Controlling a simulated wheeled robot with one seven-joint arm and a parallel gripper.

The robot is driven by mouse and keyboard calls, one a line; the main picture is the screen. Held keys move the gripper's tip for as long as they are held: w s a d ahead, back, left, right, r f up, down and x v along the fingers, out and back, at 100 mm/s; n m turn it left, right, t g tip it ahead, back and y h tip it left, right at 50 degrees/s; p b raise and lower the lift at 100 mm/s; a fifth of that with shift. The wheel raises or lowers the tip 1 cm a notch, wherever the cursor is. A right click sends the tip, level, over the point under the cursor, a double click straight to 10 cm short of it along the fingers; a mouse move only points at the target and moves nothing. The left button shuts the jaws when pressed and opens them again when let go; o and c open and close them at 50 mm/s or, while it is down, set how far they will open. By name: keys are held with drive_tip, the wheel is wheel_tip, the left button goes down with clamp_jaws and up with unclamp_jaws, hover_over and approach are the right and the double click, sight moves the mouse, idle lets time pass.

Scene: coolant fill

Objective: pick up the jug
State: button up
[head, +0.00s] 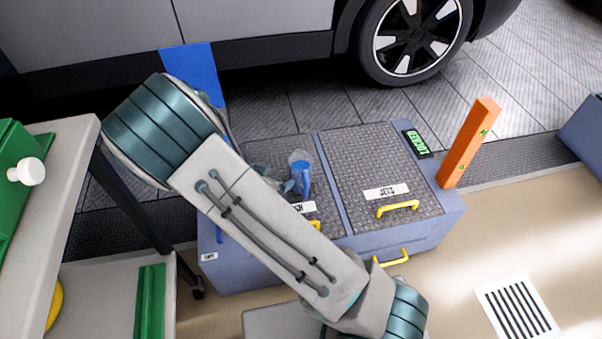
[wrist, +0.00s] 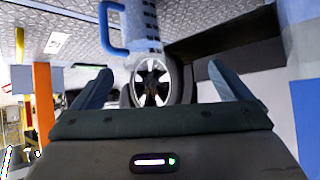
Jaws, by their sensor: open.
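The jug (head: 300,162), clear with a blue handle, stands on the left lid of the blue-grey floor chest, just past my forearm in the head view. In the wrist view the jug (wrist: 142,22) is at the top edge, cut off, with its blue handle (wrist: 109,28) on the left side. My gripper (wrist: 160,70) is open, with its two fingers apart and nothing between them. The jug appears beyond the fingertips, and I see no contact. In the head view my arm hides most of the gripper and part of the left lid.
The chest (head: 452,222) has yellow handles and a right lid labelled JETS (head: 387,192). An orange post (head: 467,145) stands at its right end. A parked car (head: 255,35) is behind, with a blue panel (head: 192,68). A cart (head: 75,150) stands left. Floor at front right is mostly open.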

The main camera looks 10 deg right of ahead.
sight(300, 161)
drive_tip(key=w+d+f+h+b, duration=0.1)
drive_tip(key=d, duration=0.1)
drive_tip(key=w+d+f+t+h+b, duration=0.1)
drive_tip(key=w+d, duration=0.1)
drive_tip(key=d, duration=0.1)
drive_tip(key=w+d+f+h+b, duration=0.1)
drive_tip(key=w+d, duration=0.1)
drive_tip(key=shift+d+m+h, duration=0.15)
drive_tip(key=shift+m+h, duration=0.15)
drive_tip(key=shift+m, duration=0.1)
drive_tip(key=b+x, duration=0.1)
drive_tip(key=x, duration=0.1)
drive_tip(key=b+x, duration=0.2)
drive_tip(key=shift+w+d+f, duration=0.15)
drive_tip(key=shift+w+f, duration=0.1)
drive_tip(key=shift+f, duration=0.15)
drive_tip(key=shift+w+d, duration=0.1)
drive_tip(key=shift+r, duration=0.1)
drive_tip(key=c, duration=1.9)
drive_tip(key=shift+o, duration=0.2)
drive_tip(key=shift+r, duration=0.1)
